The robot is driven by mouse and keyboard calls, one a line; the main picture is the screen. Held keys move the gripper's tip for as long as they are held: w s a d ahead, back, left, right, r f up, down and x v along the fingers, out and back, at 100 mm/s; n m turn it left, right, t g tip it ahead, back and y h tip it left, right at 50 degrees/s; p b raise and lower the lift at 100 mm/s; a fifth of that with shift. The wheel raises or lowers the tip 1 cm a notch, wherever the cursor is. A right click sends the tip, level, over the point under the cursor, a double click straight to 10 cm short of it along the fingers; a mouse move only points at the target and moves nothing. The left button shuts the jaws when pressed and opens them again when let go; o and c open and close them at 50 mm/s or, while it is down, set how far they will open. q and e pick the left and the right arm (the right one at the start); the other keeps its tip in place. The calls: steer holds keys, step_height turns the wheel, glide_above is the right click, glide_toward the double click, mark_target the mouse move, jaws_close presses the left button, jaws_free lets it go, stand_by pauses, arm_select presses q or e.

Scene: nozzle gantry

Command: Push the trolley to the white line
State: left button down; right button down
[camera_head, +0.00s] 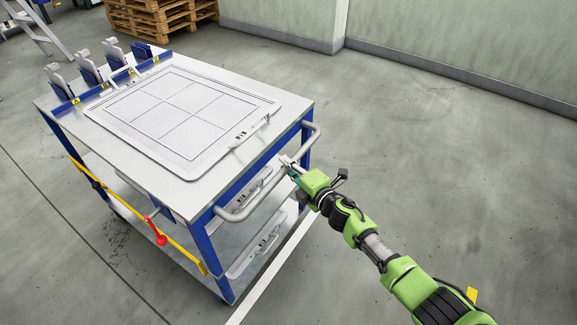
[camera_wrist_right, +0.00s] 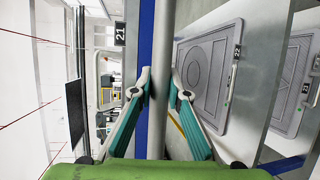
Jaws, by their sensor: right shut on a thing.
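The trolley (camera_head: 208,192) has a blue frame, a grey top and lower shelves, and stands left of centre in the head view. A grey tubular handle (camera_head: 240,212) runs along its right end; it also shows in the wrist view (camera_wrist_right: 160,35). My right gripper (camera_head: 287,162) is shut on the handle's middle; in the wrist view its two fingers (camera_wrist_right: 160,82) press the bar from both sides. The white line (camera_head: 270,275) lies on the floor along the trolley's handle end, partly hidden behind the trolley. My left gripper is not in view.
A flat grey panel (camera_head: 180,113) lies on the trolley top, with clamp-like pieces (camera_head: 88,68) at its far left edge. A yellow strap with a red lever (camera_head: 155,232) is on the near side. Pallets (camera_head: 160,17) stand behind. Floor right is clear up to the wall (camera_head: 460,45).

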steer(key=c, duration=2.1)
jaws_free()
steer(key=shift+a+r, duration=0.1)
steer(key=shift+c, duration=0.2)
steer(key=shift+o, duration=1.1)
steer(key=shift+w+a, duration=0.1)
steer(key=shift+w, duration=0.05)
steer(key=shift+s+d, duration=0.5)
steer(key=v, duration=1)
steer(key=shift+s, duration=0.35)
steer(key=shift+r, duration=0.1)
